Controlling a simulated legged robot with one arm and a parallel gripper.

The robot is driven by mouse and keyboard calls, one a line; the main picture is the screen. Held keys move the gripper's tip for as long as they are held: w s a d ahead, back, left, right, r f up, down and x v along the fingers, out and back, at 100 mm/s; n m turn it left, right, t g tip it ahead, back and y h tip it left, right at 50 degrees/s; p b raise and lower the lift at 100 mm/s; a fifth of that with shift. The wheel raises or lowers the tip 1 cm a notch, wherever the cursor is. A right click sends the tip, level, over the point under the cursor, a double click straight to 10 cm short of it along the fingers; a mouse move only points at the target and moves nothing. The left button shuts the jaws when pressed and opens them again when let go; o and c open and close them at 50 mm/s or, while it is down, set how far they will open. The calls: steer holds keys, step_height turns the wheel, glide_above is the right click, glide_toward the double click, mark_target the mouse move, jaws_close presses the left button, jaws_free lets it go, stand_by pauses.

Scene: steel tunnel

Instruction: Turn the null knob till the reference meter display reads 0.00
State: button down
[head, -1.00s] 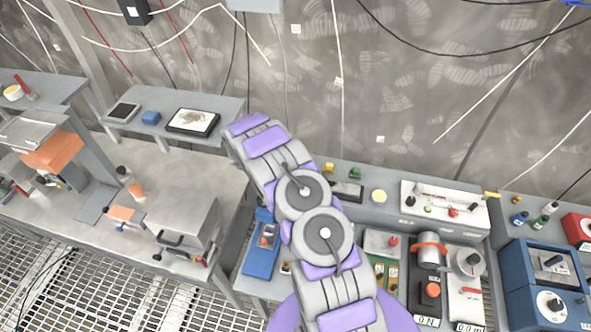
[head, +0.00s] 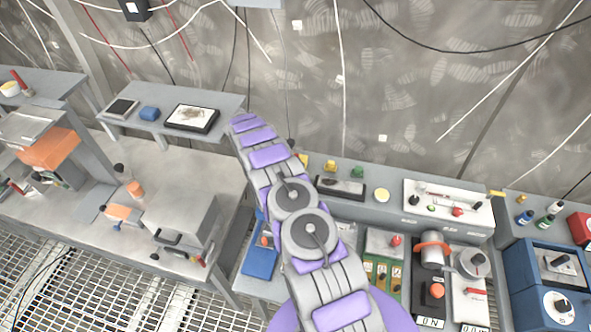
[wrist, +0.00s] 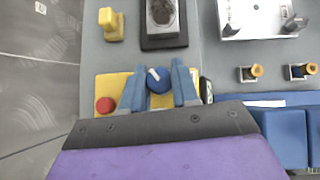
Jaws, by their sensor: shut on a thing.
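In the wrist view, a round blue knob (wrist: 158,80) with a white mark stands on a yellow panel (wrist: 190,92). My gripper (wrist: 158,88) has its two blue fingers closed on either side of this knob. A red button (wrist: 106,105) sits left of the fingers on the same panel. A dark edge (wrist: 206,90), perhaps of a display, shows at the panel's right; no reading can be made out. In the head view my arm hides the gripper and the knob. A cut-off display (head: 475,328) at the bottom right seems to start with 0; I cannot tell whose it is.
In the wrist view a yellow block (wrist: 111,25) and a dark-framed plate (wrist: 163,22) lie beyond the panel, with a white panel (wrist: 262,18) to their right. Blue boxes (wrist: 284,135) stand close at the right. In the head view an ON label (head: 429,322) shows below an orange knob (head: 437,291).

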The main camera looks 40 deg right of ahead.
steer(key=shift+d+m+y+b, duration=0.2)
steer(key=shift+m+y+b, duration=0.1)
steer(key=shift+m, duration=0.3)
steer(key=shift+s, duration=0.1)
steer(key=c, duration=1.3)
jaws_free()
steer(key=o, duration=0.4)
steer(key=shift+d+g, duration=0.15)
steer(key=shift+g, duration=0.15)
steer(key=shift+o, duration=0.2)
steer(key=shift+r, duration=0.25)
step_height(320, 180, up, 3)
steer(key=shift+s+f, duration=0.1)
steer(key=shift+s+a+b, duration=0.2)
steer(key=shift+s+a, duration=0.05)
steer(key=shift+s, duration=0.2)
steer(key=shift+s+a+b, duration=0.15)
steer(key=shift+s+a, duration=0.05)
steer(key=shift+s, duration=0.25)
steer(key=s+a+r+b, duration=0.1)
steer(key=s+a, duration=0.5)
steer(key=s, duration=0.6)
steer(key=shift+r, duration=0.25)
